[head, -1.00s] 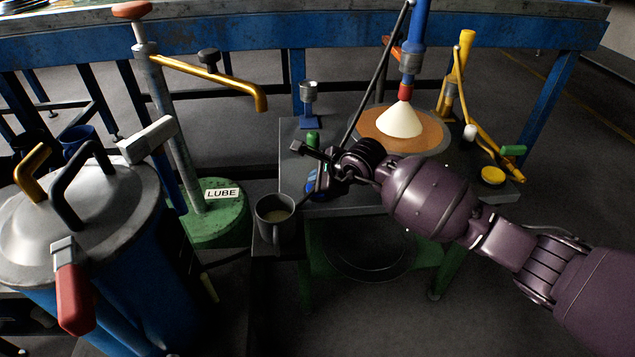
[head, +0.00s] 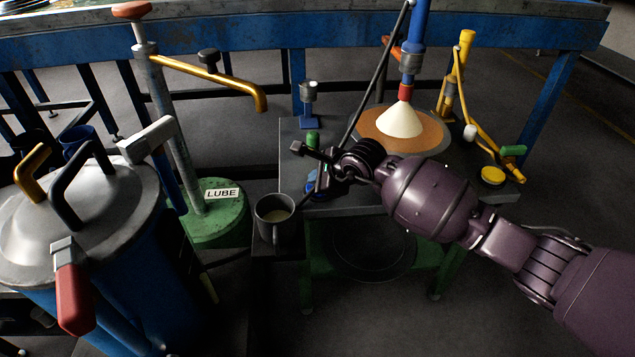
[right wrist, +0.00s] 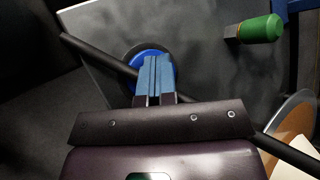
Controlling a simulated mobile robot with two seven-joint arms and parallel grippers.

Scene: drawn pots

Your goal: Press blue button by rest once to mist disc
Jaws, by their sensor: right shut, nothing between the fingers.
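The blue button (right wrist: 171,70) is round and sits in a dark ring on the grey table top in the right wrist view. My right gripper (right wrist: 153,60) is shut and empty. Its two blue fingers lie together over the middle of the button and hide part of it; I cannot tell whether they touch it. In the head view my right gripper (head: 314,186) is low at the table's left front corner, and the button cannot be made out clearly. The orange-brown disc (head: 424,136) lies farther back with a white cone (head: 401,119) on it. My left gripper is not in view.
A dark rod (right wrist: 92,54) crosses close by the button. A green knob (right wrist: 260,28) stands nearby on the grey table (head: 292,160). A grey mug (head: 274,220) stands just left of my gripper. A yellow button (head: 492,175) is at the table's right.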

